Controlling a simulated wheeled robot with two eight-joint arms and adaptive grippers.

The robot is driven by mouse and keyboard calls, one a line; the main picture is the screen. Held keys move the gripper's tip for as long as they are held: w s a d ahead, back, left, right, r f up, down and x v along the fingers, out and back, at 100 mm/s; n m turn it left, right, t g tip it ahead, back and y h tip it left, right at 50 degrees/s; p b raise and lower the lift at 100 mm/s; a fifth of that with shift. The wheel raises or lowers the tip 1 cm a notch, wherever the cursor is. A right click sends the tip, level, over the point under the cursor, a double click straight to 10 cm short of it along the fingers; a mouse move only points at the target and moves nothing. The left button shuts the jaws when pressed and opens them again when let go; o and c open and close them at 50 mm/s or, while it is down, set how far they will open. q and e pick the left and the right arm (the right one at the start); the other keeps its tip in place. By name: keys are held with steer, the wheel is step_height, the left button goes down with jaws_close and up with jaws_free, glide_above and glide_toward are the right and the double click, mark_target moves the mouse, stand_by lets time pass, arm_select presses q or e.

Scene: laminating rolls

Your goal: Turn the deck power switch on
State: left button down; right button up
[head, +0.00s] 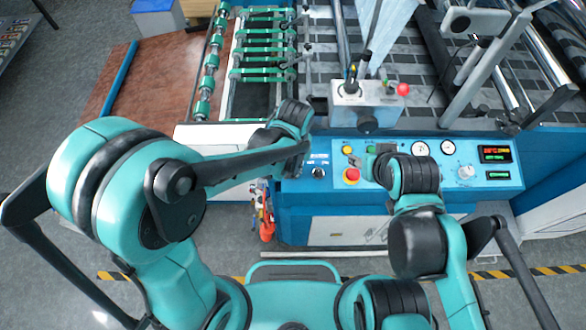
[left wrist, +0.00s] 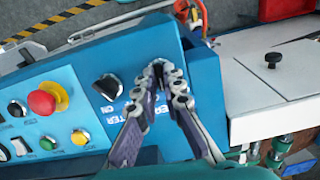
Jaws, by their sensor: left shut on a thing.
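My left gripper (head: 290,168) reaches over the left end of the blue control panel. In the left wrist view its fingertips (left wrist: 166,72) are close together at the panel face, shut on a small dark knob, taken to be the deck power switch, mostly hidden by the fingers. White lettering ending in "ER" shows beside them. A black rotary knob (left wrist: 107,87) with a "MASTER" label sits just left of the fingers, apart from them; it also shows in the head view (head: 318,173). My right gripper (head: 372,160) hangs over the middle of the panel, its fingers unclear.
A red emergency button (head: 351,175) on yellow and a yellow button (head: 346,149) are right of the black knob. Gauges (head: 421,149) and a red display (head: 495,154) are farther right. Tools with an orange-red part (head: 266,230) hang at the panel's left side.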

arm_select(q)
steer(key=m+b, duration=0.1)
steer(key=m, duration=0.3)
steer(key=shift+s+d+m+y, duration=0.1)
steer(key=shift+m+y, duration=0.3)
stand_by(0.4)
steer(key=c, duration=1.6)
jaws_free()
steer(key=shift+c, duration=0.2)
step_height(320, 180, up, 12)
steer(key=d, duration=0.1)
steer(key=shift+s, duration=0.25)
steer(key=shift+f, duration=0.1)
